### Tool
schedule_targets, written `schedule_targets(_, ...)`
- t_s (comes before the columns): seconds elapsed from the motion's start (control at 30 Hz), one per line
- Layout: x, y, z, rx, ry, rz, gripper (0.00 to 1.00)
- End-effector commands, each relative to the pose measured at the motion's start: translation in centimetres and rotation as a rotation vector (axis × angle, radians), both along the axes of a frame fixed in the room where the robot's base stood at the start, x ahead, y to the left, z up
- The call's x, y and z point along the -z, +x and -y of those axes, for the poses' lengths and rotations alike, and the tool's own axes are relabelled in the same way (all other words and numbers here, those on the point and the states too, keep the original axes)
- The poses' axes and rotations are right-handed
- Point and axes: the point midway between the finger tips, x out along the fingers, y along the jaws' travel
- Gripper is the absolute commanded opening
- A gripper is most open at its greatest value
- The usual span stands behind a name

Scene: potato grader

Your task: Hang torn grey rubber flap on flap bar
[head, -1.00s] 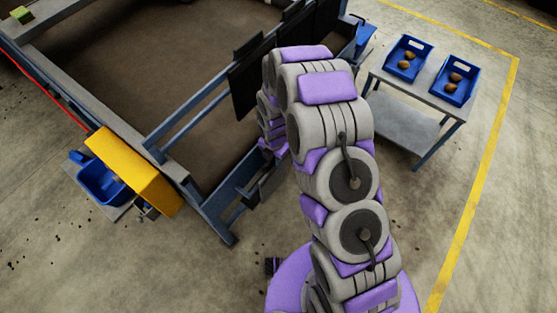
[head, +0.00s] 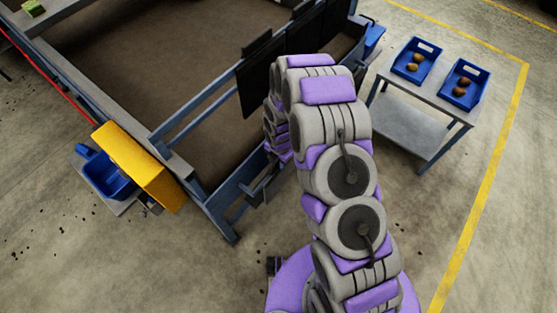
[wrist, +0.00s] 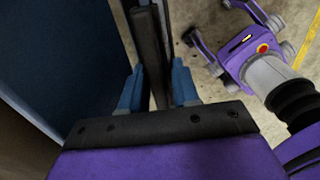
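My gripper (wrist: 158,66) shows in the wrist view with two blue fingers standing apart. A dark grey strip (wrist: 148,40) runs lengthwise between them. I see a gap between it and the right finger; whether it touches the left one I cannot tell. Whether this strip is the torn flap or part of the frame is unclear. In the head view my arm hides the gripper, which is by the lower blue frame. Black flaps (head: 256,88) hang from the grader's far right end, partly behind my arm. I cannot pick out the torn flap or bare flap bar with certainty.
The grader's blue frame (head: 208,100) stands close on the left. A yellow box (head: 137,165) and blue bin (head: 103,175) are at its corner. A grey table (head: 425,98) with two blue trays (head: 416,58) of potatoes stands right. Floor between is open.

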Motion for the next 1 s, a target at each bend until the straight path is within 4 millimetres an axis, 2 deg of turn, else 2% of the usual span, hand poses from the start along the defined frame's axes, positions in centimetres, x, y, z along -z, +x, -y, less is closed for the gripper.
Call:
schedule_targets(0.07,0.0,0.0,0.0,0.0,0.001,0.001,0.37)
schedule_targets(0.3,0.0,0.0,0.0,0.0,0.0,0.0,0.6)
schedule_targets(0.63,-0.4,0.0,0.0,0.0,0.0,0.0,0.6)
schedule_targets(0.77,-1.8,0.1,0.0,-0.001,0.0,0.001,0.6)
schedule_targets(1.0,-6.3,0.1,0.0,-0.001,0.002,0.005,0.6)
